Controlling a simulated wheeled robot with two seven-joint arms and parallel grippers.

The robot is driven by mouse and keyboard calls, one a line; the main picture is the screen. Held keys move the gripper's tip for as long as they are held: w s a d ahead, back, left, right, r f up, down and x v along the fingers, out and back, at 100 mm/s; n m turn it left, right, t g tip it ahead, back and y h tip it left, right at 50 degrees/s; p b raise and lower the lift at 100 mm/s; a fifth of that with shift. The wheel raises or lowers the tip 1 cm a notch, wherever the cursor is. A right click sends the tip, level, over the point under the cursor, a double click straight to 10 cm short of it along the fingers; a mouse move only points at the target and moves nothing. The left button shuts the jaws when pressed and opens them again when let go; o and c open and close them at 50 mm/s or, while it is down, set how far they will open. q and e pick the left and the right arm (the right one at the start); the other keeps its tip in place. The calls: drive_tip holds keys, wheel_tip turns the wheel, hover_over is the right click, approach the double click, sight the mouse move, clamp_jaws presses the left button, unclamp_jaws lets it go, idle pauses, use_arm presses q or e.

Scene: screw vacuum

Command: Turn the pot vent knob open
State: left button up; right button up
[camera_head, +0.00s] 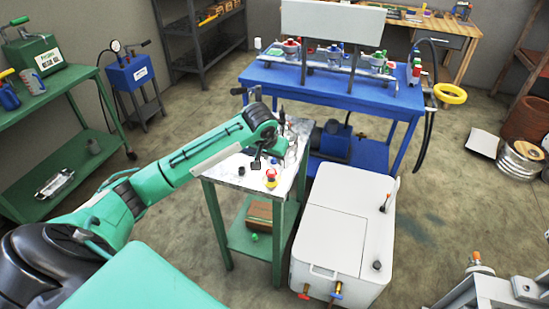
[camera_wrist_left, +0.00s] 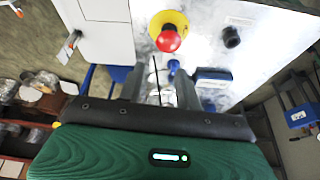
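My left gripper (camera_head: 257,160) is over the small white-topped table (camera_head: 232,172). In the left wrist view its two fingers (camera_wrist_left: 160,92) stand apart. A shiny, blurred silvery shape and a thin dark line show between them; I cannot tell whether either finger touches anything. The pot vent knob cannot be made out with certainty. Candidate pots with red and blue fittings stand on the blue table, one at the left (camera_head: 291,48) and one at the right (camera_head: 377,62). A clear or silvery object (camera_head: 291,150) on the small table is partly hidden by my wrist. My right gripper is out of view.
A white chest (camera_head: 335,230) stands to the right, close to the table.

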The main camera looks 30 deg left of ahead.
sight(273, 159)
use_arm(q)
drive_tip(key=w+a+r+n, duration=0.1)
drive_tip(key=w+a+r, duration=0.1)
drive_tip(key=a+r, duration=0.2)
drive_tip(key=p+x, duration=0.1)
drive_tip(key=x, duration=1.1)
drive_tip(key=shift+w, duration=0.1)
drive_tip(key=shift+w+f, duration=0.15)
drive_tip(key=shift+f, duration=0.2)
drive_tip(key=shift+w+f, duration=0.15)
drive_tip(key=shift+f, duration=0.15)
drive_tip(key=shift+c, duration=0.2)
drive_tip(key=c, duration=0.7)
clamp_jaws()
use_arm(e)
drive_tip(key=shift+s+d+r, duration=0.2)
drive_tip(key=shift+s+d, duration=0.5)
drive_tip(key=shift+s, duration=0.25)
